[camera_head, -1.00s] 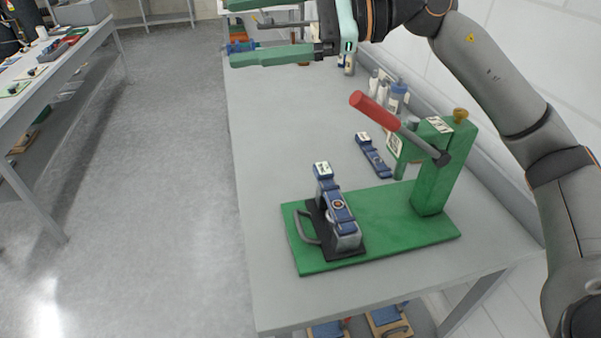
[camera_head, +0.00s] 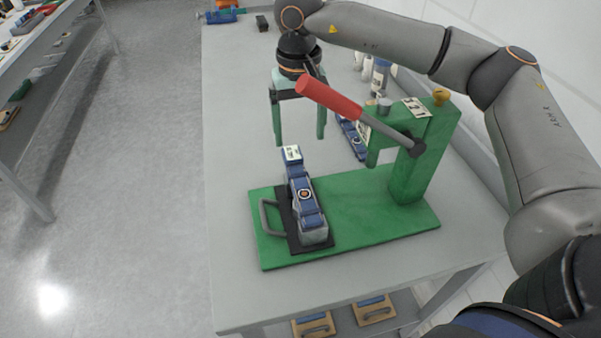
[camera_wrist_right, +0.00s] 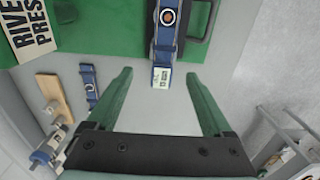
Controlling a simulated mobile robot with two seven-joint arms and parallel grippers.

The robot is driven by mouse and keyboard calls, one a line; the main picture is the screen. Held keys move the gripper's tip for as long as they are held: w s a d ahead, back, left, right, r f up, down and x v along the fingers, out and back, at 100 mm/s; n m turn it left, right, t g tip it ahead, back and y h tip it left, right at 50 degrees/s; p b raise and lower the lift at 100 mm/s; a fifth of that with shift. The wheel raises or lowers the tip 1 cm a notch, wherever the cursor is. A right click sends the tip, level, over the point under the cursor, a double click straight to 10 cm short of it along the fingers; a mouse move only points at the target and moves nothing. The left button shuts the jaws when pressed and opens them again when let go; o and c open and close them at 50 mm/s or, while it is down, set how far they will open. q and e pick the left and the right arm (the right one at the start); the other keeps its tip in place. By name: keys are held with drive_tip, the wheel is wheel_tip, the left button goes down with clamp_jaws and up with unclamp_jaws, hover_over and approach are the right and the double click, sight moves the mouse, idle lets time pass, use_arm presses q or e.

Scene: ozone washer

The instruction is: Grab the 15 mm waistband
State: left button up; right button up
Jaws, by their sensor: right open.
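A blue segmented waistband (camera_head: 307,203) with a white label on its far end lies in a black holder (camera_head: 283,215) on the green press base (camera_head: 375,218). Its label is too small to read as 15 mm. In the right wrist view the waistband (camera_wrist_right: 168,38) points its labelled end between my fingers. My right gripper (camera_head: 299,141) points down, open and empty, just beyond that end. It also shows in the right wrist view (camera_wrist_right: 158,76), one finger on each side. A second blue strip (camera_head: 353,138) lies behind the press, partly hidden. My left gripper is not in view.
The green rivet press (camera_head: 416,160) with its red lever (camera_head: 330,97) stands right of my right gripper. Bottles (camera_head: 379,76) stand by the wall. A blue tool (camera_head: 220,15) lies at the far end. The grey tabletop (camera_head: 236,110) is clear on the left.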

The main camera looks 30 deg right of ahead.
sight(297, 172)
wheel_tip(297, 172, down, 4)
drive_tip(key=shift+r, duration=0.25)
drive_tip(key=shift+s+a+f+p, duration=0.1)
drive_tip(key=shift+a+f+p, duration=0.05)
drive_tip(key=shift+f+p, duration=0.4)
drive_tip(key=f, duration=0.2)
drive_tip(key=f+p, duration=0.1)
drive_tip(key=shift+s+a+f, duration=0.1)
drive_tip(key=shift+a+f, duration=0.1)
drive_tip(key=shift+f, duration=0.5)
drive_tip(key=shift+c, duration=0.2)
clamp_jaws()
